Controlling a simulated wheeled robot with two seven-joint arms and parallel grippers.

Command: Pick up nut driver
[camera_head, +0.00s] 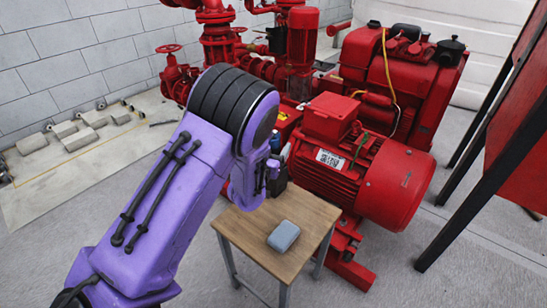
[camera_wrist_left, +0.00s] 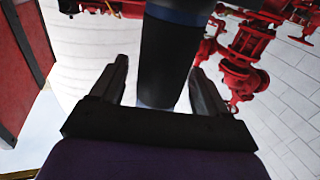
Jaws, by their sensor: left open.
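My left gripper (camera_head: 271,174) is at the far edge of the small wooden table, partly hidden by my own purple arm. In the left wrist view the same gripper (camera_wrist_left: 160,66) is open, one finger on each side of a thick dark cylinder (camera_wrist_left: 168,50) with a blue band near the top. The cylinder stands between the fingers, with a light gap at each side lower down. It could be the nut driver's handle, but its full shape is cut off and I cannot tell. My right gripper is not in view.
Red pump valves (camera_head: 218,40) are further back. A red panel on black legs (camera_head: 515,165) stands at the right.

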